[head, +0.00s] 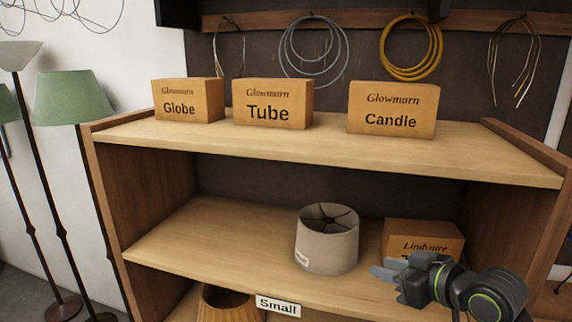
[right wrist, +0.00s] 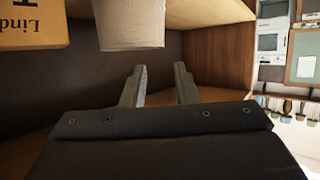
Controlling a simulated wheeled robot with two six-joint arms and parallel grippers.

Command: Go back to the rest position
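My right gripper (head: 382,269) is at the lower right of the head view, in front of the middle shelf (head: 190,247). Its fingers point left, towards a grey-beige drum lampshade (head: 328,238) that stands on that shelf, and a box lettered Lindvaare (head: 424,238) is partly hidden behind it. In the right wrist view the two fingers (right wrist: 160,85) are apart with nothing between them. The lampshade (right wrist: 130,25) and the box (right wrist: 32,22) show at the top of that picture, upside down, clear of the fingers. My left gripper is not in view.
Boxes marked Globe (head: 187,101), Tube (head: 272,104) and Candle (head: 392,110) stand on the top shelf (head: 300,142). Wire coils (head: 411,47) hang behind. An orange-brown shade (head: 228,304) sits below, near a Small label (head: 278,306). Floor lamps (head: 70,98) stand left.

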